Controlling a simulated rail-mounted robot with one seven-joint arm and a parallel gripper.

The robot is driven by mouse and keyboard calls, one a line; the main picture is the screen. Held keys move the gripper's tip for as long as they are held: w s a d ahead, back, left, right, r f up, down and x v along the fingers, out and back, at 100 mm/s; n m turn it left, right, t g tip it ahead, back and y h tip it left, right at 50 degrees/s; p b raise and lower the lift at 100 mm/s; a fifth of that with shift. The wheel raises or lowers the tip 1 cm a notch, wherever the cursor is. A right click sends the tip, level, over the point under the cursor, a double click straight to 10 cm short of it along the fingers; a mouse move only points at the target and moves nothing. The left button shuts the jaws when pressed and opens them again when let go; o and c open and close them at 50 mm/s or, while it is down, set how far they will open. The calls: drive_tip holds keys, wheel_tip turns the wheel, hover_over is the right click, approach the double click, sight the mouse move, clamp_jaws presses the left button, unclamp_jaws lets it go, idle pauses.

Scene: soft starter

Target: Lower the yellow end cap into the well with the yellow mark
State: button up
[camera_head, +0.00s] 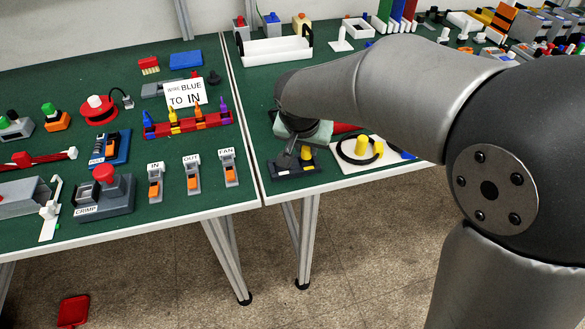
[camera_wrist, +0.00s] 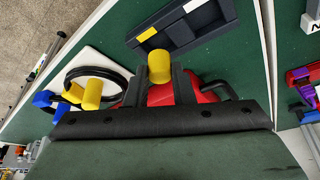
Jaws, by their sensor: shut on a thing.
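The yellow end cap (camera_wrist: 159,66) is a short yellow cylinder between my gripper's dark fingers in the wrist view. My gripper (camera_wrist: 160,76) is shut on it. In the head view the cap (camera_head: 305,153) shows just above the back of a dark block (camera_head: 290,172). The block also shows in the wrist view (camera_wrist: 185,30), with dark recessed wells, a yellow mark (camera_wrist: 147,34) on its near-left end and a white mark farther right. In the wrist view the cap appears just below the yellow-marked end, outside the well. Its height above the block cannot be told.
A red object (camera_wrist: 205,96) with a dark handle lies behind the fingers. The table edge and a second table's gap are close by.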

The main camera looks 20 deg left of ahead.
drive_tip(key=shift+f+b, duration=1.15)
drive_tip(key=shift+f, duration=0.15)
idle(0.5)
drive_tip(key=o, duration=1)
drive_tip(key=shift+r, duration=0.1)
drive_tip(key=v, duration=1.7)
drive_tip(key=s+d+f+g+p, duration=0.1)
drive_tip(key=s+d+f+p, duration=0.15)
drive_tip(key=d, duration=0.65)
drive_tip(key=s+d+f+g+p, duration=0.1)
drive_tip(key=d+p, duration=0.2)
drive_tip(key=d, duration=0.5)
drive_tip(key=s+d+f+p, duration=0.1)
drive_tip(key=s+d+f, duration=0.1)
drive_tip(key=s+d, duration=0.1)
drive_tip(key=s+d+f+g+p, duration=0.1)
drive_tip(key=s+d+f, duration=0.1)
drive_tip(key=s+d, duration=0.1)
drive_tip(key=s+d+f+g, duration=0.1)
drive_tip(key=s+d+f, duration=0.1)
drive_tip(key=s+d, duration=0.1)
drive_tip(key=shift+s+d+p, duration=0.25)
drive_tip(key=shift+s+p, duration=0.15)
drive_tip(key=shift+s, duration=0.1)
